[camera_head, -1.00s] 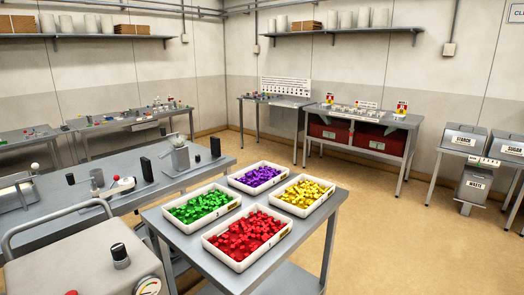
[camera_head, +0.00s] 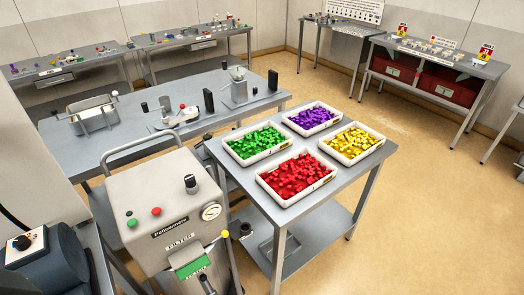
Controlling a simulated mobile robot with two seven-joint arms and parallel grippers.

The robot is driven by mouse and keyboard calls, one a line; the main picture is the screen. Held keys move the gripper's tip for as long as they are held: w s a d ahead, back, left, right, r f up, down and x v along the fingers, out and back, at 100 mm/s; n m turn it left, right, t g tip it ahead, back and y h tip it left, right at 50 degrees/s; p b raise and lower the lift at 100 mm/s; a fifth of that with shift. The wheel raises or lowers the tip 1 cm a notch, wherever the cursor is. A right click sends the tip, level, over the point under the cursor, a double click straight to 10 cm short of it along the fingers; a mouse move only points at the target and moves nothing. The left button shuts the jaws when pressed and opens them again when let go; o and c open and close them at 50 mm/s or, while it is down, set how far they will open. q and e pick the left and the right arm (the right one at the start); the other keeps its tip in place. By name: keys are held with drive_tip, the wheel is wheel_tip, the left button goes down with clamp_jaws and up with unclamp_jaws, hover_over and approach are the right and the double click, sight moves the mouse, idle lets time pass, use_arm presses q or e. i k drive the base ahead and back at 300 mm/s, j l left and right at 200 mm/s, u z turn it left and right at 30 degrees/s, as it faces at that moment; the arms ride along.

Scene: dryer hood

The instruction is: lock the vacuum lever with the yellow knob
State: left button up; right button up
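The yellow knob (camera_head: 225,234) is a small ball on top of a thin lever at the right front side of a grey machine (camera_head: 150,195). The lever (camera_head: 234,265) runs down from the knob and stands nearly upright, beside a green-labelled part (camera_head: 193,266). A second dark handle (camera_head: 207,284) shows at the bottom edge, partly cut off. I cannot tell whether the lever is locked. Neither of my grippers is in the head view.
The machine top has a black knob (camera_head: 191,184), a gauge (camera_head: 211,211), and red and green buttons. To its right stands a grey table (camera_head: 233,181) with trays of coloured pieces. A blue-grey device (camera_head: 45,258) is at lower left. Open floor lies right.

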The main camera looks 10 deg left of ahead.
sight(225, 234)
drive_tip(key=u, duration=0.75)
drive_tip(key=i+j+z, duration=0.1)
drive_tip(key=i, duration=0.25)
